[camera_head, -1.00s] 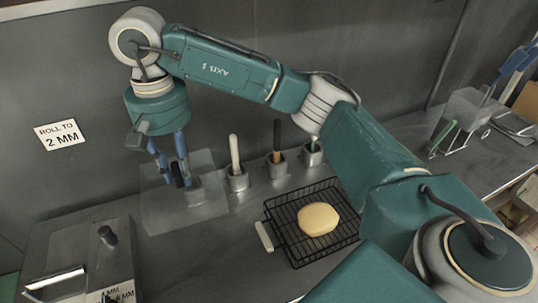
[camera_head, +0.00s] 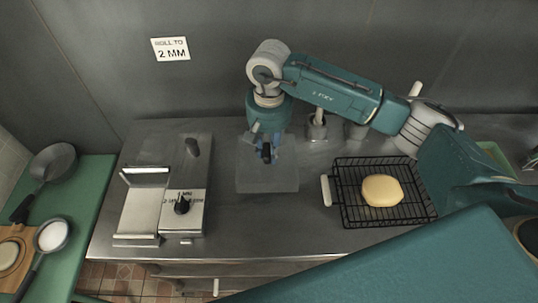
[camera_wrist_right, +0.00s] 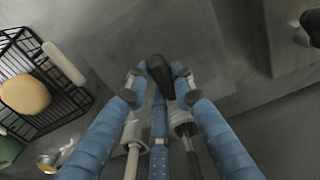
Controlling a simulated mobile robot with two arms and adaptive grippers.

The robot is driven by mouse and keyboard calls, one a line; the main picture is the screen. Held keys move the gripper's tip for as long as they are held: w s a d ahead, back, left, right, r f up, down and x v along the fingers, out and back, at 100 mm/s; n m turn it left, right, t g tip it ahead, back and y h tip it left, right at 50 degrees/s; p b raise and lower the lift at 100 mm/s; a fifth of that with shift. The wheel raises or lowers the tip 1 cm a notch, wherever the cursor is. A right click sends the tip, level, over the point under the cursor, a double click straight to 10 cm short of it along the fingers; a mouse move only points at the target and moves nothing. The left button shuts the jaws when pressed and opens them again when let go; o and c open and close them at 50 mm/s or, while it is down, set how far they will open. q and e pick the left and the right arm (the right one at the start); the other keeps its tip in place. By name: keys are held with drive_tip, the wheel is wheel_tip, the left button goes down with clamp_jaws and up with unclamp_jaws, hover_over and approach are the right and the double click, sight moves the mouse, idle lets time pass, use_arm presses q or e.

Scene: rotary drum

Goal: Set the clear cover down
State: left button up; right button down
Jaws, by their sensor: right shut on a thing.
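The clear cover (camera_head: 285,182) is a see-through box with a dark knob (camera_wrist_right: 160,72) on top. It is upright over the steel counter, right of the roller machine (camera_head: 136,213) and left of the wire rack (camera_head: 349,218). My right gripper (camera_head: 266,150) is shut on the knob from above. In the right wrist view the gripper (camera_wrist_right: 159,80) has its blue fingers around the knob. I cannot tell whether the cover's bottom edge touches the counter. My left gripper is not in view.
A round piece of dough (camera_head: 382,190) lies on the wire rack. Tool holders (camera_head: 317,130) stand along the back wall. Bare counter (camera_head: 265,222) lies in front of the cover. A green table (camera_head: 84,205) with pans is at the far left.

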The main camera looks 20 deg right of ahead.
wheel_tip(320, 180, down, 4)
drive_tip(key=shift+r+p, duration=0.1)
drive_tip(key=shift+p, duration=0.6)
drive_tip(key=shift+f, duration=0.3)
drive_tip(key=shift+f, duration=0.1)
drive_tip(key=shift+f+b, duration=0.15)
drive_tip(key=shift+b, duration=0.2)
drive_tip(key=c, duration=1.5)
unclamp_jaws()
